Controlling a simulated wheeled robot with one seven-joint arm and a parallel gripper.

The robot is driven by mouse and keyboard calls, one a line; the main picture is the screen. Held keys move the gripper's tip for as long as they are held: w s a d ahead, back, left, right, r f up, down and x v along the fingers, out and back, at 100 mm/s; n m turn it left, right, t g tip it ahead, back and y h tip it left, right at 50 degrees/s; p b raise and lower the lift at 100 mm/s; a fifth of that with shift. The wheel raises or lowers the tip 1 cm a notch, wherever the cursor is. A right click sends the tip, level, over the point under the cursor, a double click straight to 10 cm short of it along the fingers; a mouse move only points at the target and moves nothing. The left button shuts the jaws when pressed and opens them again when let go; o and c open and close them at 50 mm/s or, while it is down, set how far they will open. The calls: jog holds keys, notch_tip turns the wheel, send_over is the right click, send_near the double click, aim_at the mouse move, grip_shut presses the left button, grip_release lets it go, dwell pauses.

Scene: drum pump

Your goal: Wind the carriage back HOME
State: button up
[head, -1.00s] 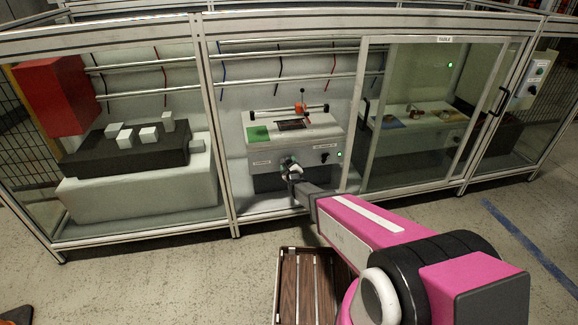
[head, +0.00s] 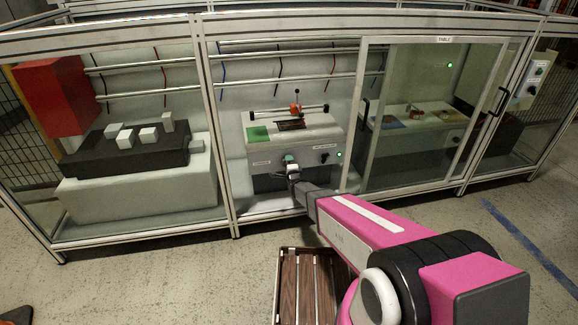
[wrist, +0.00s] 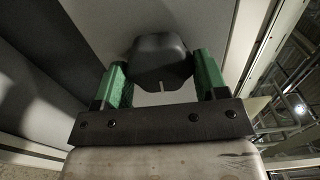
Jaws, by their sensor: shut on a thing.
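The machine (head: 300,150) stands in the middle bay of the enclosure. On its top, a small orange-red carriage (head: 295,108) sits on a cross rail (head: 270,116), above a dark slot. A green patch (head: 258,133) lies to the left of the carriage. In the wrist view, my green-fingered gripper (wrist: 161,75) is shut on a dark rounded knob (wrist: 160,58), one finger on each side. The rest of the knob's mount is hidden behind my gripper.
Aluminium frame posts (head: 217,130) border the open middle bay. A glass sliding door (head: 415,110) covers the bay to the right. The left bay holds a black block (head: 125,150) with several white cubes. A slatted wooden crate (head: 300,285) is on the floor below my arm.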

jog(key=m, duration=2.5)
jog(key=shift+s+a+f+m, duration=0.1)
jog(key=shift+a+f+m, duration=0.1)
jog(key=shift+m, duration=0.1)
dwell(1.7)
dwell(0.3)
jog(key=o, duration=0.9)
